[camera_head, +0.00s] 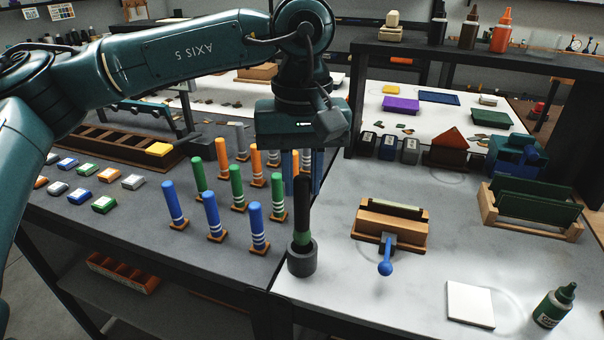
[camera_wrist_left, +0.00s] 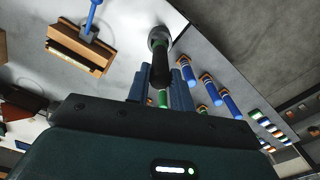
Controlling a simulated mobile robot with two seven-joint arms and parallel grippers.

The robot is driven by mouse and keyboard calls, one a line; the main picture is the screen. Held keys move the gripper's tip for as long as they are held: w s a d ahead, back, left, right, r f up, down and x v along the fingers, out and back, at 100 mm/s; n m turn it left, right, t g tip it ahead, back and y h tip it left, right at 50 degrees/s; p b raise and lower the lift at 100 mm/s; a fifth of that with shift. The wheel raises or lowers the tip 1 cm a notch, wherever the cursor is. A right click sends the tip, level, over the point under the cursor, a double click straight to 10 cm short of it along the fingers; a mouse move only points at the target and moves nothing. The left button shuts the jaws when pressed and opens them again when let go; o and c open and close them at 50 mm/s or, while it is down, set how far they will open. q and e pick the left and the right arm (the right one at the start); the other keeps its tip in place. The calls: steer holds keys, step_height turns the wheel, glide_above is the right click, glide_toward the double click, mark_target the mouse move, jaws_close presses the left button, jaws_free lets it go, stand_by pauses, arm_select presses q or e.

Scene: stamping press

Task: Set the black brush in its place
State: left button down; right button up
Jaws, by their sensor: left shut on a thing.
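The black brush (camera_head: 302,205) has a long black handle and a green band near its lower end. It is upright, with its lower end at the mouth of a dark round holder (camera_head: 302,262); I cannot tell how deep it sits. My left gripper (camera_head: 303,172) points down and is shut on the upper handle. In the left wrist view the brush (camera_wrist_left: 160,68) runs between the fingers (camera_wrist_left: 161,92) to the holder (camera_wrist_left: 158,36). My right gripper is not in view.
Several blue, green and orange upright handles (camera_head: 214,215) stand close left of the holder. A wooden block with a blue-knobbed lever (camera_head: 385,267) is to the right. Bare tabletop (camera_head: 370,310) is in front.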

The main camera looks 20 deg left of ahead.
mark_target(302, 208)
arm_select(q)
steer(key=shift+f+b, duration=2.15)
steer(key=shift+f, duration=0.7)
steer(key=c, duration=1.1)
jaws_free()
steer(key=shift+c, duration=0.2)
